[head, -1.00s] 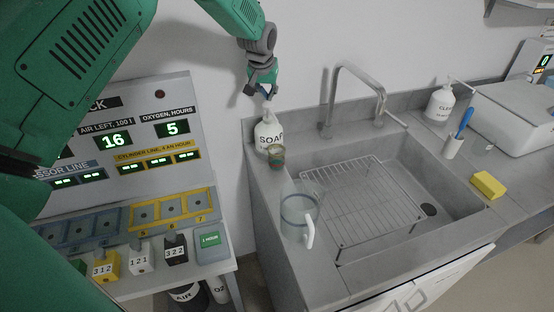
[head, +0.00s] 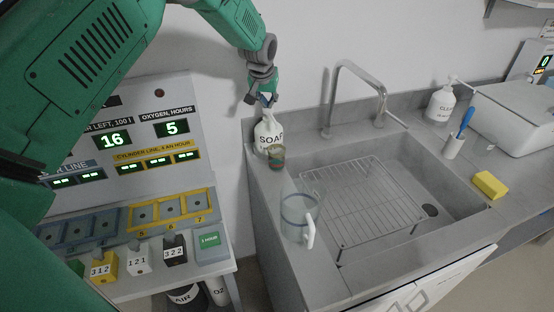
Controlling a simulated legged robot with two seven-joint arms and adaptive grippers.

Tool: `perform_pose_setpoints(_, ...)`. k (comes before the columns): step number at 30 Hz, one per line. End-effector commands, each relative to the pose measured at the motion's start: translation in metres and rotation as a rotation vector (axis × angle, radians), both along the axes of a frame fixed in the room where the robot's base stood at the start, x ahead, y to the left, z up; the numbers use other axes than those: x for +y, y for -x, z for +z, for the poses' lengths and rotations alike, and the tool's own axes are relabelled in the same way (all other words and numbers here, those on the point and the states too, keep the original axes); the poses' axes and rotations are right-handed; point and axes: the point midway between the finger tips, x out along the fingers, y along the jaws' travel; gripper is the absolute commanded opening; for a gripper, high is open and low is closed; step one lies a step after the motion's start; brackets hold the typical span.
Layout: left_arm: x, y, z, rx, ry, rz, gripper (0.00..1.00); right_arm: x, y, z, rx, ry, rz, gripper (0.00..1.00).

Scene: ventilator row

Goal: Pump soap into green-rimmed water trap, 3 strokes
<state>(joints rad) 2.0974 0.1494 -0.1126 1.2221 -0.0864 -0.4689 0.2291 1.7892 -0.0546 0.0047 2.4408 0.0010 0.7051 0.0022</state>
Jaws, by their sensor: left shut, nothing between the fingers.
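The white soap bottle (head: 266,137) stands upright at the back left corner of the sink counter, with its pump top partly hidden by my left gripper. My left gripper (head: 264,102) is shut and empty, pointing down right at the top of the pump; it looks to be touching it. A small cup-like trap (head: 277,157) with a greenish and reddish-brown surface stands just in front of the soap bottle; its rim colour is hard to tell at this size. My right gripper is not in view.
A clear jug (head: 298,217) stands on the counter's left edge, in front of the trap. The sink holds a wire rack (head: 362,200) under a tall faucet (head: 352,95).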

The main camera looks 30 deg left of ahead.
Motion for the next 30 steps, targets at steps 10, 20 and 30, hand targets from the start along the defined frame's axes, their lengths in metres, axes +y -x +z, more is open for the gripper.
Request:
perform_pose_setpoints(10, -0.001, 0.003, 0.006, 0.011, 0.003, 0.0, 0.0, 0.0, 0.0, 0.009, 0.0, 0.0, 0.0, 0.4)
perform_pose_setpoints(20, -0.001, 0.002, 0.029, 0.006, 0.002, 0.0, 0.0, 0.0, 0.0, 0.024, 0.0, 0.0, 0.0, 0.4)
perform_pose_setpoints(30, -0.001, 0.002, 0.038, 0.004, 0.001, 0.0, 0.0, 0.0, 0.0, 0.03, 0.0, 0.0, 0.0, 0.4)
